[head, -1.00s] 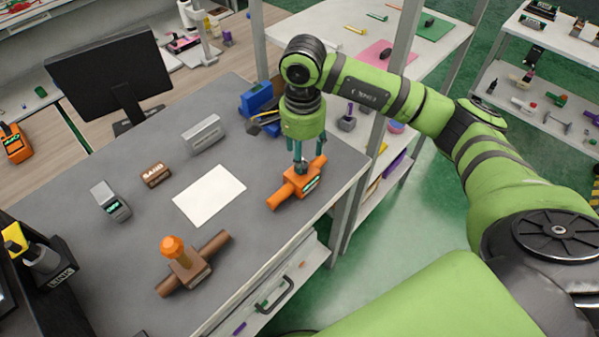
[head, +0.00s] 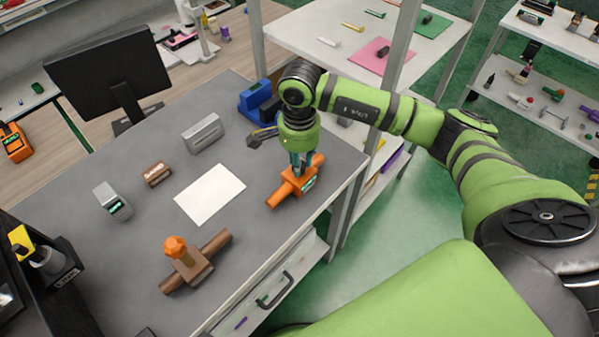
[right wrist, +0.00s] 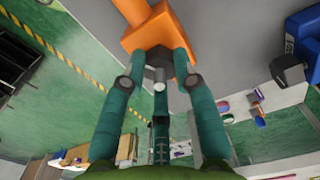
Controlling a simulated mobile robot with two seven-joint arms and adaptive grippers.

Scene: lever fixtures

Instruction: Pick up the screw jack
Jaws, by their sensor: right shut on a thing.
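An orange fixture (head: 287,192) with a square body, a side bar and a green label sits near the right edge of the grey table. It also shows in the right wrist view (right wrist: 150,33), with a dark hub and a small grey stem on top. My right gripper (head: 302,166) points down on this fixture, its teal fingers (right wrist: 160,82) closed around the hub. A brown fixture (head: 197,269) with an orange knob stands at the table's front. I cannot tell for certain which of these is the screw jack. My left gripper is out of view.
A blue device (head: 257,103) stands behind my gripper. A white sheet (head: 209,194), a brown block (head: 157,173), a grey box (head: 203,134) and a grey meter (head: 112,203) lie on the table. A shelf post (head: 400,50) rises close behind my right arm.

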